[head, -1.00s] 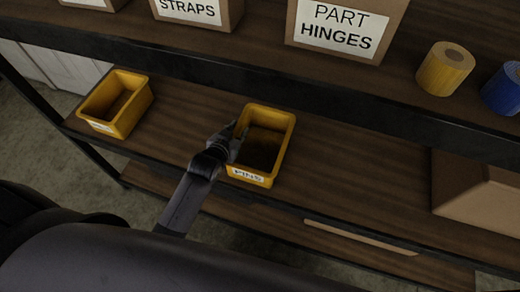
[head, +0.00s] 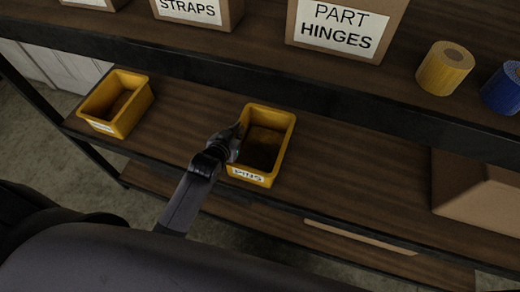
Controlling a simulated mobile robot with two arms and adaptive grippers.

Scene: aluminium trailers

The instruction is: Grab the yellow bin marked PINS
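The yellow bin marked PINS (head: 287,140) stands on the middle shelf board, its white label facing the front edge. It looks dark and empty inside as far as I can see. My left gripper (head: 238,133) is at the bin's left wall, near the rim. Its fingers are small and dark here, and I cannot tell whether they are closed on the wall or only beside it. My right gripper is not in view.
A second yellow bin (head: 143,104) stands to the left on the same shelf (head: 340,165). A cardboard box (head: 480,190) is at the right. Above are boxes marked STRAPS (head: 229,14) and PART HINGES (head: 382,50), plus yellow (head: 437,72) and blue (head: 503,92) rolls.

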